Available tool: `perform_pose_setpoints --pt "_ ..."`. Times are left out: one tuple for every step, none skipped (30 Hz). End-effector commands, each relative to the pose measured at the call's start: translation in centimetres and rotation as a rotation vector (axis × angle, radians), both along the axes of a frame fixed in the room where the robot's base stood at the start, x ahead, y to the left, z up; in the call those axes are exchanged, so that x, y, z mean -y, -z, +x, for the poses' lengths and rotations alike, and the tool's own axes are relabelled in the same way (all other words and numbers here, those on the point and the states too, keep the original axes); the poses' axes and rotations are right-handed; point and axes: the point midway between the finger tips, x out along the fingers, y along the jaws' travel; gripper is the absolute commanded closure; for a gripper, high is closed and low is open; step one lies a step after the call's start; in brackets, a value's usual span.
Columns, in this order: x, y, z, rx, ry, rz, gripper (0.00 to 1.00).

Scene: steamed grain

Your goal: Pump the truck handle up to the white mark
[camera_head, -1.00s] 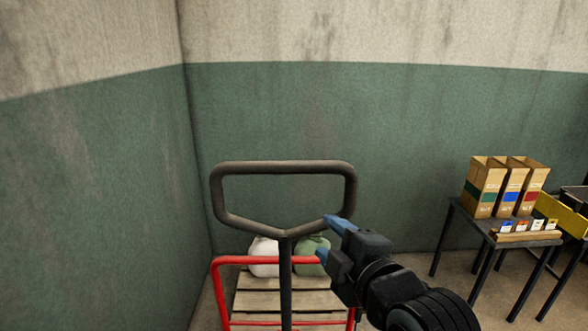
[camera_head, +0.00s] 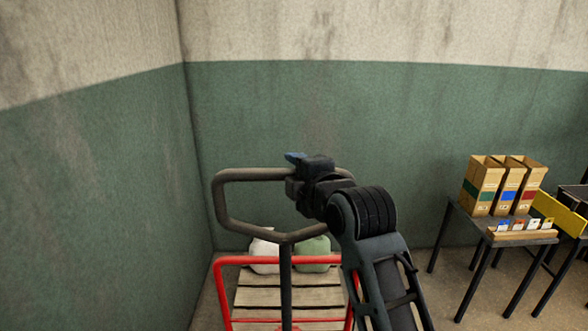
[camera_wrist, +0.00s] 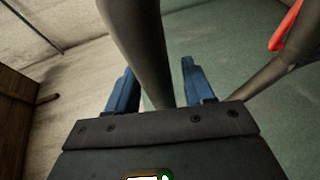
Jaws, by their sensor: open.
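The truck handle (camera_head: 232,176) is a dark grey loop on a post, standing upright in front of the red truck frame (camera_head: 235,260). My gripper (camera_head: 294,160) is at the top bar of the loop, toward its right end, and hides part of that bar. In the wrist view my gripper (camera_wrist: 158,88) has its two blue fingers apart, with the handle's bar (camera_wrist: 139,40) running between them. The bar does not look clamped. I cannot make out the white mark in either view.
A white sack (camera_head: 264,252) and a green sack (camera_head: 313,252) lie on the wooden pallet (camera_head: 270,292) behind the handle. A dark table (camera_head: 462,213) with open boxes (camera_head: 484,185) and a yellow bin (camera_head: 556,212) stands at the right. Walls close off the left and back.

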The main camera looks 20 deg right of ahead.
Motion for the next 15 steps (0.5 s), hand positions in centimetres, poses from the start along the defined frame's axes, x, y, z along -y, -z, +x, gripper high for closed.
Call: perform_pose_setpoints --pt "-0.09 0.0 0.36 0.0 0.0 0.0 0.47" --pt "-0.1 0.03 0.49 0.0 -0.001 0.0 0.47" --pt "-0.12 0.05 0.62 0.0 -0.001 0.0 0.47" --pt "-0.12 0.08 0.69 0.0 0.0 0.0 0.47" --pt "-0.13 0.1 0.72 0.001 0.0 0.0 0.47" --pt "-0.12 0.13 0.75 0.0 0.0 0.0 0.47" --pt "-0.13 0.14 0.76 0.0 0.0 0.0 0.47" --pt "-0.12 0.14 0.76 0.0 0.0 0.0 0.47" --pt "-0.11 0.15 0.75 0.001 0.0 0.0 0.47" --pt "-0.11 0.15 0.74 0.001 0.0 0.0 0.47" --pt "-0.1 0.15 0.74 0.0 0.0 0.0 0.47" --pt "-0.1 0.15 0.73 0.0 0.0 0.0 0.49" --pt "-0.1 0.15 0.73 0.0 0.0 0.0 0.52" --pt "-0.1 0.15 0.73 0.0 0.0 0.0 0.55" --pt "-0.1 0.15 0.73 0.0 0.0 0.0 0.59"
